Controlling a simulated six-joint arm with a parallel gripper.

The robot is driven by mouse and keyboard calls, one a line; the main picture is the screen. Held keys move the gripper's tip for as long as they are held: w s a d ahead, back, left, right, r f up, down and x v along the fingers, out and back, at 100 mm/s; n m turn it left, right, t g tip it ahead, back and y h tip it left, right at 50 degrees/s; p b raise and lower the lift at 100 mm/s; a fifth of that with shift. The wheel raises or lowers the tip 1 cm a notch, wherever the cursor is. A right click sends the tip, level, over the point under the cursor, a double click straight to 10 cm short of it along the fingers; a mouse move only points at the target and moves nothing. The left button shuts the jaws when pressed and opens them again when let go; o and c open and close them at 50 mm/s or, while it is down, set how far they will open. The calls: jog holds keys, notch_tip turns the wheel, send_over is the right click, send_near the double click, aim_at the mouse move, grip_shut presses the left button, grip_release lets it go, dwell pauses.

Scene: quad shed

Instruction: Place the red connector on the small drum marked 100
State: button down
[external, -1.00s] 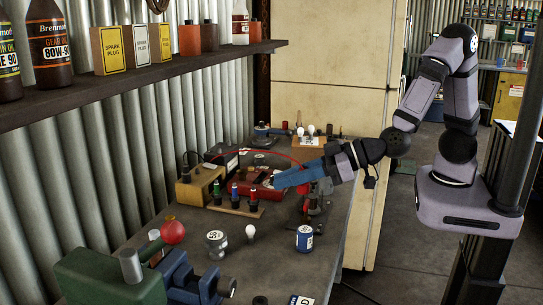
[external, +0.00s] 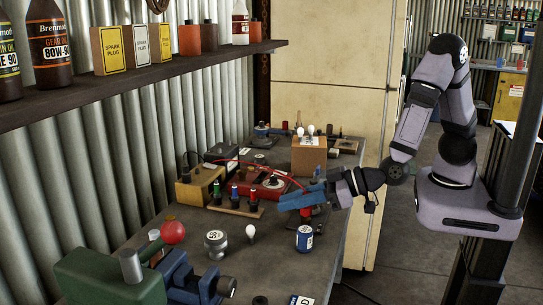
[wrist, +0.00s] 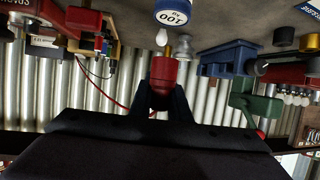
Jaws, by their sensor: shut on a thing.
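My gripper (external: 296,201) is shut on the red connector (wrist: 163,75), which shows between the dark fingertips in the wrist view. A thin red lead (external: 272,170) runs to my gripper from the red instrument box (external: 262,186). The small drum marked 100 (external: 304,238) is white and blue and stands upright on the bench, just below my gripper in the external view. It also shows at the top of the wrist view (wrist: 173,14), apart from the connector. In the external view my gripper largely hides the connector.
A light bulb (external: 250,232) and a grey weight (external: 215,242) stand left of the drum. A rack of coloured connectors (external: 236,206) lies behind them. A blue vise (external: 190,283) and a red ball (external: 173,232) are at the front left.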

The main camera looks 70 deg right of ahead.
jog(key=shift+f, duration=2.05)
jog(key=shift+f, duration=0.2)
jog(key=c, duration=1.7)
grip_release()
jog(key=shift+o, duration=0.2)
jog(key=shift+s+r, duration=0.2)
jog(key=shift+r, duration=0.1)
jog(key=p, duration=0.9)
send_near(301, 213)
jog(key=shift+w+d+f, duration=0.3)
jog(key=shift+w+d, duration=0.05)
jog(key=shift+d, duration=0.1)
